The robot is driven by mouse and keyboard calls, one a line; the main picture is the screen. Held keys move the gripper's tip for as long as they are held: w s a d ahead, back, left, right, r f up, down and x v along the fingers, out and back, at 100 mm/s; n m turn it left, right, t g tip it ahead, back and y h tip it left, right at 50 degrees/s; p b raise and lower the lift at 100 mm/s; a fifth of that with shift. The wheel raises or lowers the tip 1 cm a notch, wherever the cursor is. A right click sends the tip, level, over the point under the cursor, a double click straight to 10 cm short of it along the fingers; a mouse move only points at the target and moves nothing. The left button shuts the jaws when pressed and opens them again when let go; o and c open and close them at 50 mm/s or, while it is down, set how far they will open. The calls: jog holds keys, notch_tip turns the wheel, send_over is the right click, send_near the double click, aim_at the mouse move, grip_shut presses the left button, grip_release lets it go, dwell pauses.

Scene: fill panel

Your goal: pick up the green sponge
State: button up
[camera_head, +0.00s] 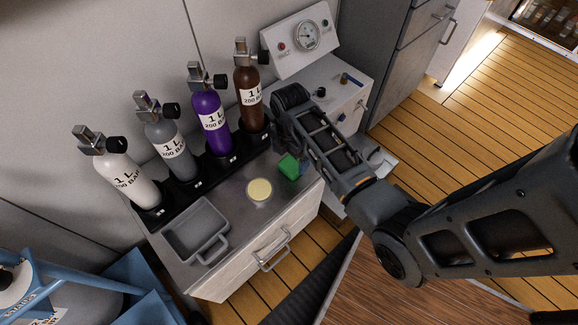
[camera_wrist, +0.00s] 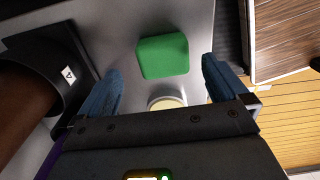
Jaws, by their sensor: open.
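The green sponge (camera_head: 289,167) lies on the grey counter top, near its front edge and right of a round pale yellow disc. In the wrist view the sponge (camera_wrist: 163,57) is a green block with rounded corners, seen between and slightly beyond the fingertips. My gripper (camera_wrist: 162,70) is open, with one blue finger to each side of the sponge and clear gaps between. Nothing is held. In the head view my arm hides most of the gripper; a bit of blue finger shows beside the sponge. How high the fingers are above the counter is unclear.
The pale yellow disc (camera_head: 259,189) lies close by. A black rack (camera_head: 190,188) with several gas cylinders stands along the wall, the brown cylinder (camera_head: 248,92) nearest my gripper. A grey tray (camera_head: 196,231) sits at the left. A gauge panel (camera_head: 303,40) stands at the back.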

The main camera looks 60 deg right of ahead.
aim_at(290, 164)
jog(key=f, duration=0.3)
jog(key=f+b, duration=0.1)
jog(key=f, duration=0.1)
jog(key=shift+s+a, duration=0.1)
jog(key=shift+s, duration=0.15)
jog(key=shift+c, duration=0.3)
jog(key=c, duration=1)
jog(key=shift+r, duration=0.15)
jog(key=shift+r, duration=0.6)
notch_tip(290, 164, up, 3)
jog(key=shift+r+p, duration=0.1)
jog(key=shift+p, duration=0.55)
jog(key=s+d+r, duration=0.2)
jog(key=s, duration=0.1)
jog(key=s+d+r+p, duration=0.1)
jog(key=s+d+r, duration=0.1)
jog(key=s, duration=0.1)
jog(key=s+d+r+p, duration=0.1)
jog(key=s+d+r, duration=0.1)
jog(key=s, duration=0.1)
jog(key=shift+s+d+r, duration=0.2)
jog(key=shift+d, duration=0.2)
